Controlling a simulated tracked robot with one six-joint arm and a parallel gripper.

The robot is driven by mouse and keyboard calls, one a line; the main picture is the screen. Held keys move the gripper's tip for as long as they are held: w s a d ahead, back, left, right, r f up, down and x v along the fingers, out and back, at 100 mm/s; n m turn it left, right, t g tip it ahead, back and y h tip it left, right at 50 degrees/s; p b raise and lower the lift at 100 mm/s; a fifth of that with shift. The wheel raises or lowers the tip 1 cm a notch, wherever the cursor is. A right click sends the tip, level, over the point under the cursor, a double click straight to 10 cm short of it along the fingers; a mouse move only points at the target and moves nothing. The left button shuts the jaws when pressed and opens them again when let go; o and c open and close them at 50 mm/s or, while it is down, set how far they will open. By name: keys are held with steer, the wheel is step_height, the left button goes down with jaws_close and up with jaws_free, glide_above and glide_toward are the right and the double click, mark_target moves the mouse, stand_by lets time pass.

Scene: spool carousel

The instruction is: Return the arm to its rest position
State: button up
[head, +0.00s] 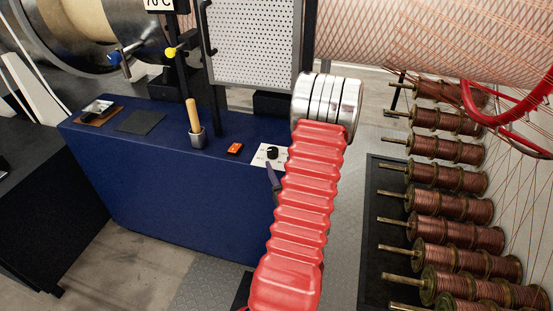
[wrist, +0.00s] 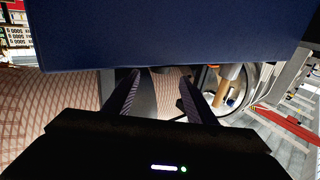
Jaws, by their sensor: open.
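My arm, in a red ribbed sleeve with silver rings at its bend, reaches up the middle of the head view. My gripper (wrist: 160,88) shows in the wrist view with its two dark fingers apart and nothing between them. In the head view the arm mostly hides it. A narrow dark piece left of the sleeve may be one finger, but I cannot be sure. The blue cabinet (head: 170,185) stands left of the arm. Its blue face also fills the top of the wrist view (wrist: 170,30), close to the fingers; I cannot tell whether they touch.
On the cabinet are a wooden-handled lever (head: 193,118), an orange switch (head: 235,149) and a white plate with a black knob (head: 272,153). Several copper-wire spools (head: 450,206) line the right. A red curved tube (head: 480,108) hangs above them. Grey floor (head: 343,220) shows right of the arm.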

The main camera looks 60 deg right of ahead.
steer(key=shift+s+a, duration=0.4)
steer(key=shift+a, duration=0.05)
stand_by(0.5)
steer(key=w+a+r+n+g+y, duration=0.1)
steer(key=w+a+r+n+y, duration=0.15)
steer(key=w, duration=0.55)
steer(key=w+a+r+n+y, duration=0.15)
steer(key=w+a+r, duration=0.25)
steer(key=w, duration=0.4)
steer(key=w+a+r+n+g+y, duration=0.1)
steer(key=w+a+r, duration=0.2)
steer(key=a, duration=0.4)
steer(key=w+a+r+g+y, duration=0.1)
steer(key=w+a+r+y, duration=0.15)
steer(key=a, duration=0.45)
steer(key=s+a+r+n+g+y, duration=0.1)
steer(key=s+a+r, duration=0.15)
steer(key=a, duration=0.65)
steer(key=s+a+r+n+g+y, duration=0.1)
steer(key=a+r, duration=0.2)
steer(key=a, duration=0.5)
steer(key=s+a+r+n+g+y, duration=0.2)
steer(key=s+a+y, duration=0.1)
steer(key=s+a, duration=0.8)
steer(key=a, duration=0.3)
steer(key=shift+s+a, duration=0.2)
steer(key=shift+a, duration=0.15)
